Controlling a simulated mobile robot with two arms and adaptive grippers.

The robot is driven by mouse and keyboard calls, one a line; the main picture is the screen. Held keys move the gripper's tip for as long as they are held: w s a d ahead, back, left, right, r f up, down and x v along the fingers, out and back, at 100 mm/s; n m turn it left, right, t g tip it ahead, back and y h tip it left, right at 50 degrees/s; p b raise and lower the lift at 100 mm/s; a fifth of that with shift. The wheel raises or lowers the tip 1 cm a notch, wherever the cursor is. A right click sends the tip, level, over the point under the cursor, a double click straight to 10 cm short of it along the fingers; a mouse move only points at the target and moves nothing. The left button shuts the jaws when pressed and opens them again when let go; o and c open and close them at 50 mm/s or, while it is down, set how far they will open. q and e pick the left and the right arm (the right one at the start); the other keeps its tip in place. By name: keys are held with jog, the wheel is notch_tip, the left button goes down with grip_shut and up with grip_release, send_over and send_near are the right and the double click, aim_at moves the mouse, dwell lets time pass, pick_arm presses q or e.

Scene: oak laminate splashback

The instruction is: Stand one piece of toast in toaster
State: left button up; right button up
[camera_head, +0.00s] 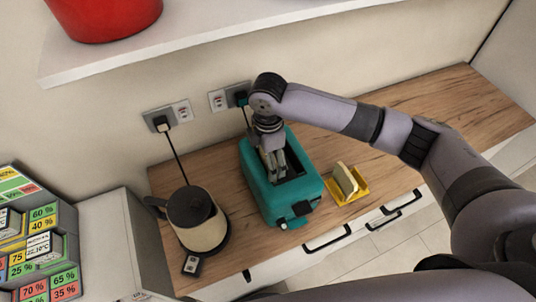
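The teal toaster (287,203) stands on the wooden counter, with a dark slot area in its top. My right gripper (274,172) points down at the toaster's top, its fingertips at or inside the slot area. The fingers look close together, but whether they hold toast is hidden by the fingers and the toaster. Pale toast (345,179) stands in a yellow holder (357,191) to the right of the toaster. My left gripper is not in view.
A cream kettle with a dark lid (201,228) stands left of the toaster. Cords run to wall outlets (167,118) behind. A red pot (105,14) sits on a white shelf above. Colourful boxes (38,240) are at the lower left. The counter at right is clear.

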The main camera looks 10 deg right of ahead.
jog(key=shift+f, duration=0.65)
jog(key=shift+s+f+b, duration=0.45)
jog(key=shift+f+b, duration=0.1)
jog(key=shift+f, duration=0.3)
jog(key=shift+c, duration=0.5)
jog(key=shift+o, duration=1.2)
jog(key=shift+w+f, duration=0.1)
jog(key=shift+f, duration=0.05)
jog(key=shift+o, duration=0.2)
